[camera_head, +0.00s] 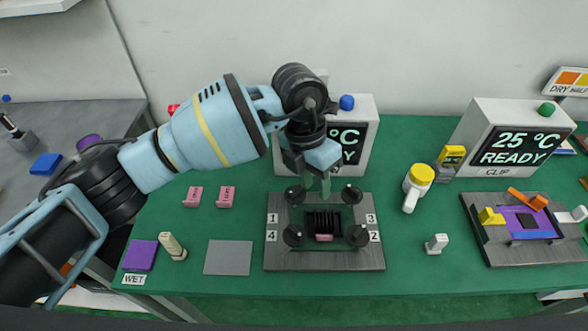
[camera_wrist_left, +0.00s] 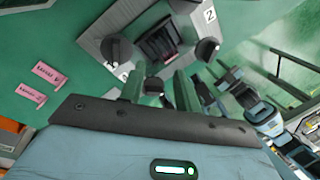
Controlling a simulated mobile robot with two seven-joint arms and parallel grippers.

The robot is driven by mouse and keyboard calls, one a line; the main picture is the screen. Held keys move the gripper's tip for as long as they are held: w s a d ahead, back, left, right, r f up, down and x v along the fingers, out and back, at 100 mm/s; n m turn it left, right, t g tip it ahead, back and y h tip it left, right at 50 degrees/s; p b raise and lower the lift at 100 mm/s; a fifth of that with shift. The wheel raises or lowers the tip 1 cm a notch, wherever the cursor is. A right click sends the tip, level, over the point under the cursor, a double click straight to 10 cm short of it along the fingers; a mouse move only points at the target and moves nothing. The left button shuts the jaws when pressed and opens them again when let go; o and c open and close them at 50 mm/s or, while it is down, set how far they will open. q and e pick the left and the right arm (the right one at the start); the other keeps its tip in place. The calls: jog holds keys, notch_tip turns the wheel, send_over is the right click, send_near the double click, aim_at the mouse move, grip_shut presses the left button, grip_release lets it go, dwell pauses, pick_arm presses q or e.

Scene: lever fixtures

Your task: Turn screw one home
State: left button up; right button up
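The dark fixture plate (camera_head: 325,262) lies on the green table, with several black knob screws at its corners. Screw one (camera_head: 295,194) is at the rear left beside the label 1. Screw three (camera_head: 352,194) is at the rear right. My left gripper (camera_head: 317,190) points down over the rear of the plate, between these two in the head view. Its green fingers stand apart in the left wrist view (camera_wrist_left: 159,88). A dark knob shows in the gap beyond them; its number is not clear, and I see no grip on it. My right gripper is out of view.
A display box (camera_head: 358,105) stands behind the plate, partly hidden by my arm. A grey pad (camera_head: 228,257) and pink tags (camera_head: 226,197) lie to the left. A yellow-topped white tool (camera_head: 417,182) and a second fixture (camera_head: 525,253) are to the right.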

aim_at(298, 187)
pick_arm(q)
jog(key=w+a, duration=0.1)
jog(key=w+a+r+t+y, duration=0.1)
jog(key=w+a+r+y, duration=0.1)
jog(key=w, duration=0.1)
jog(key=shift+a, duration=0.2)
jog(key=shift+s+f, duration=0.15)
jog(key=shift+f, duration=0.2)
jog(key=shift+d+f, duration=0.1)
jog(key=shift+f, duration=3.45)
jog(key=shift+c, duration=0.3)
grip_shut()
